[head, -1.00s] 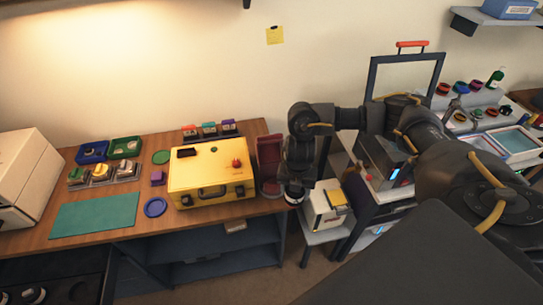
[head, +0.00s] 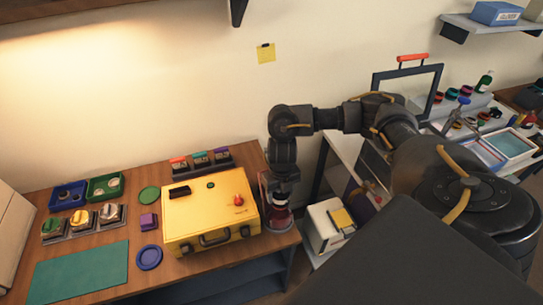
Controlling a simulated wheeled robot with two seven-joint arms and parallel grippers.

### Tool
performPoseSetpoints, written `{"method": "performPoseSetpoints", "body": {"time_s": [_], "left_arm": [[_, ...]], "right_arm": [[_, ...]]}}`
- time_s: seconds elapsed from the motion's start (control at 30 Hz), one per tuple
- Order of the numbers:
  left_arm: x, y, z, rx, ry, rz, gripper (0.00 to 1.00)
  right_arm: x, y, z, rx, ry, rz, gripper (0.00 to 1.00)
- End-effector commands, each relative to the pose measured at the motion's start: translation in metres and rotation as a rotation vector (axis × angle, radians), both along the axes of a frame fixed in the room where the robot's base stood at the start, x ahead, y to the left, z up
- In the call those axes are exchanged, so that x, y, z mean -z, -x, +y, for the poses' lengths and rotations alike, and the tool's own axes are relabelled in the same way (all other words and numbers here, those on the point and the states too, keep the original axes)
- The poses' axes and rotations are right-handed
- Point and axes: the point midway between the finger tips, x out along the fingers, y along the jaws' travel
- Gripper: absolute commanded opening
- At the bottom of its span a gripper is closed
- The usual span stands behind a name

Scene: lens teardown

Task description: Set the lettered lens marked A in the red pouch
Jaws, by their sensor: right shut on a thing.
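The red pouch (head: 265,187) stands at the right end of the wooden table, just right of the yellow case. My right gripper (head: 279,196) points down at the pouch and covers much of it. It is shut on a small dark lens, mostly hidden by the fingers; I cannot read any letter on it. From this angle I cannot tell whether the lens is inside the pouch or just above it. My left gripper is not in view.
The yellow case (head: 211,212) stands close left of the pouch. Blue (head: 68,195) and green (head: 104,187) trays, a teal mat (head: 82,272) and a purple box (head: 149,221) lie further left. A white box (head: 327,226) is right of the table edge.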

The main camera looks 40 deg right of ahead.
Motion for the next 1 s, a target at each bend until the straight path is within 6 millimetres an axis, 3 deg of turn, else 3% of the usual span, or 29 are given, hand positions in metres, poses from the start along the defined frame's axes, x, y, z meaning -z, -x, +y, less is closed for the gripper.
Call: {"method": "performPoseSetpoints", "body": {"time_s": [0.2, 0.33, 0.73, 1.0], "left_arm": [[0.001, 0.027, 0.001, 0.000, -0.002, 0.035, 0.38], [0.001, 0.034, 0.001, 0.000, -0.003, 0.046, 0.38], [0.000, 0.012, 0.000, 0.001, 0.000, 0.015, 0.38], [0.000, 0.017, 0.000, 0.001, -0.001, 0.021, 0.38]], "right_arm": [[0.001, -0.004, 0.006, -0.011, -0.001, -0.001, 0.34], [0.007, -0.005, 0.006, -0.011, -0.001, 0.000, 0.34], [0.033, -0.004, 0.005, -0.008, -0.002, -0.001, 0.34], [0.034, -0.003, 0.004, -0.007, -0.001, -0.001, 0.34]]}}
